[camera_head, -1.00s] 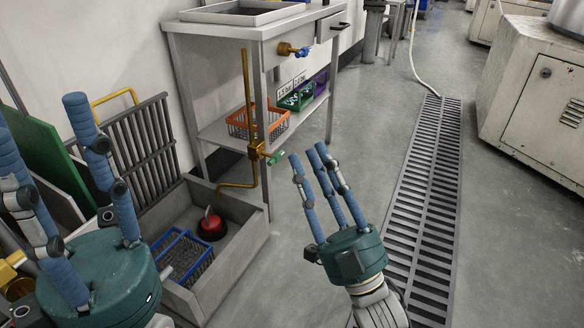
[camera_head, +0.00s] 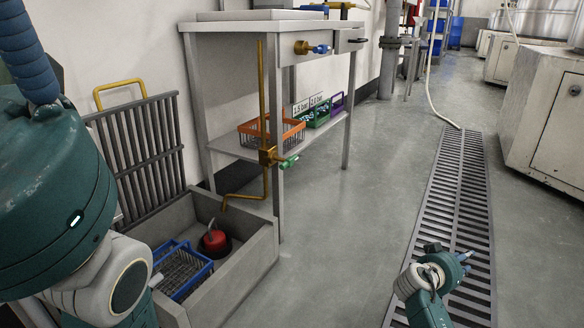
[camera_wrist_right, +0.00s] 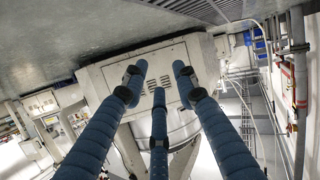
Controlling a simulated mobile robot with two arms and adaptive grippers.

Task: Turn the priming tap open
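A brass tap with a green handle (camera_head: 287,162) sits on the upright brass pipe (camera_head: 262,95) at the bench's front left leg. A second brass tap with a blue handle (camera_head: 318,49) is on the bench front above it. I cannot tell from labels which is the priming tap. My left gripper (camera_head: 28,45) is close to the camera at the upper left; a straight finger shows, other fingertips are out of view. My right gripper (camera_head: 463,257) is low at the right, over the floor grating, apart from both taps. In the right wrist view its three blue fingers (camera_wrist_right: 160,74) are spread and empty.
The grey bench (camera_head: 225,27) carries orange (camera_head: 255,135) and green (camera_head: 318,118) baskets on its lower shelf. A low grey trough (camera_head: 255,262) holds a blue basket (camera_head: 200,270) and a red object (camera_head: 214,240). A slatted rack (camera_head: 140,150) stands behind. The floor by the grating (camera_head: 430,220) is clear.

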